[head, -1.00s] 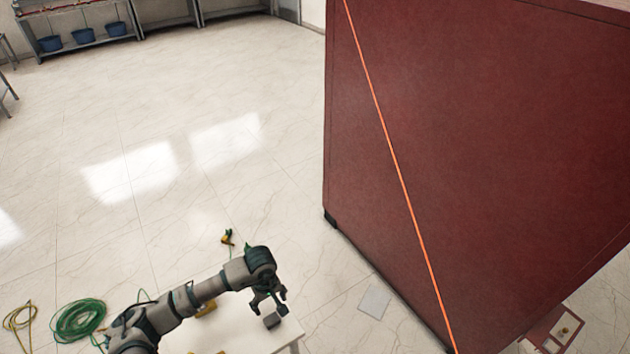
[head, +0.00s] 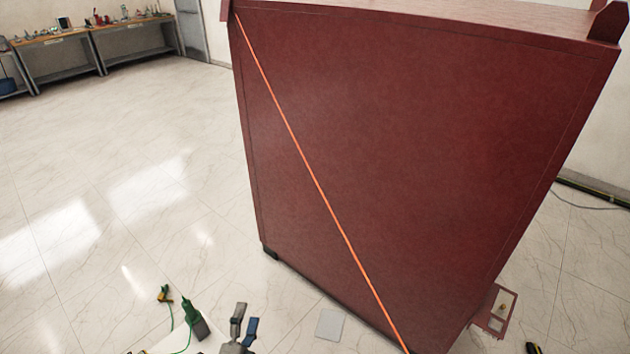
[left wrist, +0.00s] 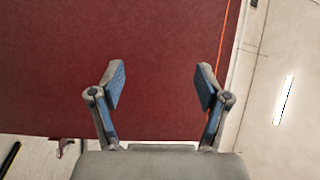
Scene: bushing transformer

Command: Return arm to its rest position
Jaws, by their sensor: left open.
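My left gripper (head: 245,320) is low in the head view, in front of the dark red cabinet's lower left. Its two blue-padded fingers are spread apart, and most of the arm behind it is out of the frame. In the left wrist view the same gripper (left wrist: 161,86) is open with nothing between its fingers, facing the red cabinet (left wrist: 160,30). My right gripper does not show.
The large red cabinet (head: 400,150), with an orange line running diagonally across it, fills the middle and right. A grey floor plate (head: 330,325) lies in front of it. A small yellow-and-green item (head: 164,293) is on the floor. The left floor is mostly clear; workbenches (head: 110,45) stand far back.

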